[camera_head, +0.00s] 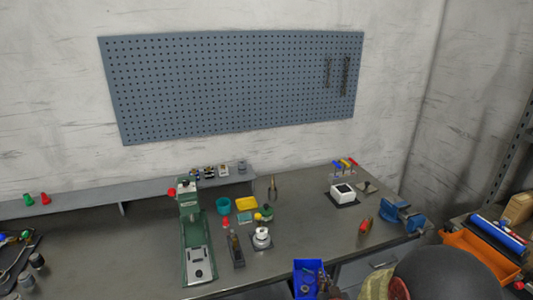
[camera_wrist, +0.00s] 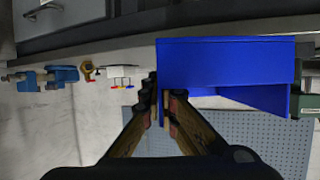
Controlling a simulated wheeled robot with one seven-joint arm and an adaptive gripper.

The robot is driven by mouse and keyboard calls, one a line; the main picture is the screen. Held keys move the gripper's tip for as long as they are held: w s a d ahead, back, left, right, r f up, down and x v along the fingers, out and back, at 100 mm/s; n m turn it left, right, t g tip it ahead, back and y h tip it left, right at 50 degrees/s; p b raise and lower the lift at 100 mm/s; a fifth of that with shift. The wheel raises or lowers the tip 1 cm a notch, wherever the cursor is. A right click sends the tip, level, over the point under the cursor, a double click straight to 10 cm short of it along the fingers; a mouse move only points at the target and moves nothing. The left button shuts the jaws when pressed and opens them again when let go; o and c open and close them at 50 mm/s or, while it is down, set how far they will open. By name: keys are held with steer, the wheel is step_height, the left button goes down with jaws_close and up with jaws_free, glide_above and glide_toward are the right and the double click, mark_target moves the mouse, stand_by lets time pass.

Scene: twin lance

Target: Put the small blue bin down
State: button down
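The small blue bin (camera_wrist: 228,62) fills the upper right of the wrist view, which looks upside down. My gripper (camera_wrist: 160,98) has one finger on each side of a bin wall and is shut on it. In the head view the blue bin (camera_head: 300,269) shows at the bottom centre, at the front edge of the workbench (camera_head: 130,255). Dark and brown shapes lie over the bin's opening there; I cannot tell contents from fingers. The bin's underside and any contact with the bench are unclear.
A green press (camera_head: 194,240) stands left of the bin. A white pot (camera_head: 261,238), teal cup (camera_head: 223,205) and yellow tray (camera_head: 245,203) stand behind. A blue vise (camera_head: 404,215) is at the bench's right end.

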steer(key=shift+s+f, duration=0.3)
steer(key=shift+f, duration=0.4)
steer(key=s+f, duration=0.4)
steer(key=f, duration=0.2)
steer(key=shift+s, duration=0.35)
